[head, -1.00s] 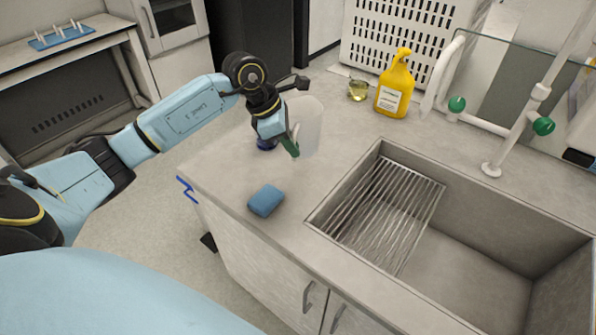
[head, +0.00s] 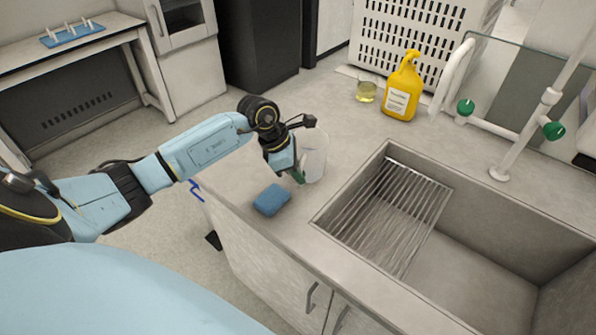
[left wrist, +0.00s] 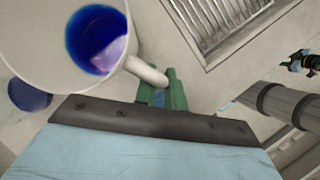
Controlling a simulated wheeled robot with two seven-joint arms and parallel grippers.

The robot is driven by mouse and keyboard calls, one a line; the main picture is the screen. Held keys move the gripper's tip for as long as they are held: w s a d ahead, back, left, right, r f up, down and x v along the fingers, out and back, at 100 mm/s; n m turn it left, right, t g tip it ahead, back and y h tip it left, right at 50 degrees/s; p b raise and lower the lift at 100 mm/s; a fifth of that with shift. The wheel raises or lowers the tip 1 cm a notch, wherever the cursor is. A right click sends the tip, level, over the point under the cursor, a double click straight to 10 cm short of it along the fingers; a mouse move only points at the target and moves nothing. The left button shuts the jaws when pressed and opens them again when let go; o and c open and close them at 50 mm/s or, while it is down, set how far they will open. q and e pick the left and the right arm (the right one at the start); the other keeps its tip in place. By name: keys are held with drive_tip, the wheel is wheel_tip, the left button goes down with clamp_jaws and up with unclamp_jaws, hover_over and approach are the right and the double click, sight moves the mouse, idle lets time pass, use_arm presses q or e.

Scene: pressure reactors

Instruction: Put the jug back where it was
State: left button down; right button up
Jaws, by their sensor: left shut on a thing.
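The jug (head: 314,158) is pale and translucent, and it stands upright at the counter's left part in the head view. In the left wrist view the jug (left wrist: 32,32) shows from above, with blue liquid inside and its handle (left wrist: 147,72) pointing at my gripper. My left gripper (head: 299,179) is at the jug's near left side. Its green fingers (left wrist: 171,92) are shut on the handle. I cannot tell whether the jug's base touches the counter. My right gripper is not clearly seen.
A blue sponge (head: 271,199) lies close in front of the jug. A sink (head: 490,225) with a wire rack (head: 392,215) is to the right. A yellow bottle (head: 402,88) and a glass beaker (head: 366,91) stand behind. A round blue thing (left wrist: 29,96) is near the jug.

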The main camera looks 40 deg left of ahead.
use_arm(q)
drive_tip(key=c, duration=1.5)
unclamp_jaws()
drive_tip(key=v, duration=1.2)
